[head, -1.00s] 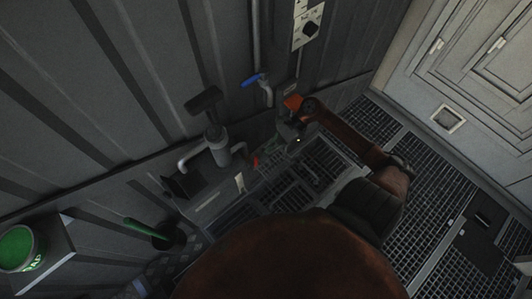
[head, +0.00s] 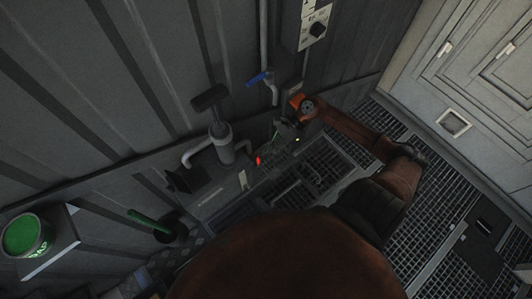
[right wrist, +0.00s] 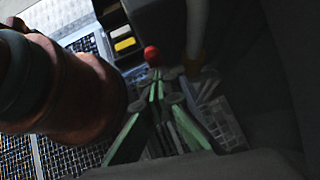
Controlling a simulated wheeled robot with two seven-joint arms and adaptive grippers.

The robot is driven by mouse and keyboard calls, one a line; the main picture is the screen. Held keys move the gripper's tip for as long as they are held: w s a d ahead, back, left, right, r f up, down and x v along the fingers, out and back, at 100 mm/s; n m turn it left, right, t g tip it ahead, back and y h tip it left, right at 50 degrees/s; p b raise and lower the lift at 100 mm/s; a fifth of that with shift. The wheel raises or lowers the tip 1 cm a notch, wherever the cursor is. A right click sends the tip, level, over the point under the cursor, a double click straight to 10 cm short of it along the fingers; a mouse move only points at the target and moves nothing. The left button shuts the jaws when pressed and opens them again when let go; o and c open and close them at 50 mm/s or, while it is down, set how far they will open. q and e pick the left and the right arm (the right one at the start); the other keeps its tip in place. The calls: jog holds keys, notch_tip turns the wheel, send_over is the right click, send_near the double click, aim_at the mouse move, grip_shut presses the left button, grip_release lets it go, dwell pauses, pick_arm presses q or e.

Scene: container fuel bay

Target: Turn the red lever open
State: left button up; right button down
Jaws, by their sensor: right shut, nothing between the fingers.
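The red lever (head: 258,161) shows as a small red piece low by the wall, right of the grey hand pump. In the right wrist view its rounded red end (right wrist: 151,54) sits just beyond my fingertips. My right gripper (head: 271,151) reaches down beside the lever from the upper right. In the right wrist view its green-edged fingers (right wrist: 157,75) come together at the tips with nothing between them. I cannot tell whether the tips touch the lever. The lever's lower part and pivot are hidden or too dark to see. My left gripper is not in view.
A grey hand pump (head: 221,144) stands left of the lever. A blue-handled valve (head: 259,78) and a knob panel (head: 316,30) are on the wall above. A green bucket (head: 25,236) is at the lower left. Grated floor (head: 440,190) is open at the right.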

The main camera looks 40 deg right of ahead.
jog(key=d+f+p+v, duration=0.1)
jog(key=d+f+v, duration=0.1)
jog(key=v, duration=1)
jog(key=shift+s+d+r, duration=0.15)
jog(key=shift+s+r, duration=0.05)
jog(key=shift+s, duration=0.2)
